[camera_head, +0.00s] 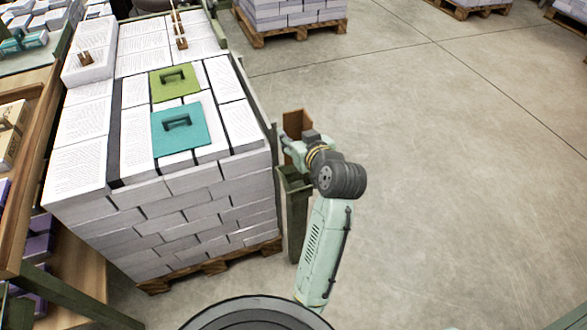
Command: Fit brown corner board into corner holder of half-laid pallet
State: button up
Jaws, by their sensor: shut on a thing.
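A brown corner board (297,123) stands roughly upright at the right side of the near pallet stack, its top showing above my gripper (291,142). My gripper is shut on the board; my wrist hides its fingertips and the lower part of the board. A dark green corner holder (296,195) stands at the stack's near right corner, just below my gripper. I cannot tell whether the board's lower end is inside the holder. The half-laid pallet (215,266) carries layers of white printed paper stacks (190,185).
A wooden shelf (40,130) stands close on the left. Other loaded pallets (290,30) stand at the back. The floor on the right (460,180) is clear.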

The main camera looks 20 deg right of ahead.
notch_tip(320, 180, down, 8)
jog(key=shift+s, duration=0.15)
jog(key=o, duration=1.2)
jog(key=shift+c, duration=0.2)
